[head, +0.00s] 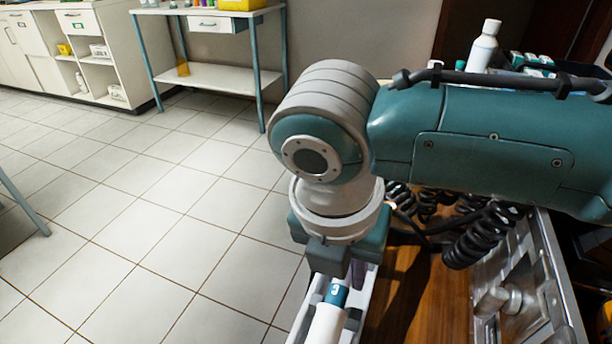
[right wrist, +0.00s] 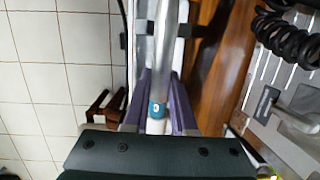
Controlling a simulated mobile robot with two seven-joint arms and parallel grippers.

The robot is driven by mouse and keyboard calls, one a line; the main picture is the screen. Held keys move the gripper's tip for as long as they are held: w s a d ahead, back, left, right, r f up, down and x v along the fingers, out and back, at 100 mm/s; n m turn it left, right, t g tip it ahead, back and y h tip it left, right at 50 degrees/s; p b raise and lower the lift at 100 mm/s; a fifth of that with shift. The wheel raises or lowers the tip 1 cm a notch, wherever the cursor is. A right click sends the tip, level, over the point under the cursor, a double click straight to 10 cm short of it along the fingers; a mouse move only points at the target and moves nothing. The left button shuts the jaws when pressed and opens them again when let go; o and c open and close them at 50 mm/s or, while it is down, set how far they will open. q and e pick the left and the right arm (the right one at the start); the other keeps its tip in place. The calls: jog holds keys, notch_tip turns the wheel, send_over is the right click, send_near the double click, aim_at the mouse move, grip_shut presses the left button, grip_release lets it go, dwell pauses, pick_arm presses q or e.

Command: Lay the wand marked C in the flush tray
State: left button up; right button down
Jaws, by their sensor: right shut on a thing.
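The wand (head: 328,321) is white with a teal band, and in the right wrist view the band (right wrist: 157,109) bears a C. My right gripper (head: 340,275) is shut on it and points down at the left edge of the wooden top. In the right wrist view the wand runs between the purple fingers, with a silver tube (right wrist: 162,45) beyond the band. A long white holder or tray (head: 305,318) lies under and beside the wand. I cannot tell whether it is the flush tray, or whether the wand touches it. My left gripper is not in view.
Black coiled hoses (head: 470,236) hang right of the gripper, above the wooden top (head: 415,300). A metal unit (head: 545,290) with a grey handpiece stands at the right. A white bottle (head: 484,47) stands behind my arm. The tiled floor to the left is open.

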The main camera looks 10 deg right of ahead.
jog(key=shift+f, duration=0.1)
jog(key=shift+f+b, duration=0.4)
jog(key=shift+f, duration=0.25)
dwell(0.3)
jog(key=c, duration=0.6)
grip_release()
jog(key=shift+c, duration=0.2)
jog(key=shift+f, duration=0.1)
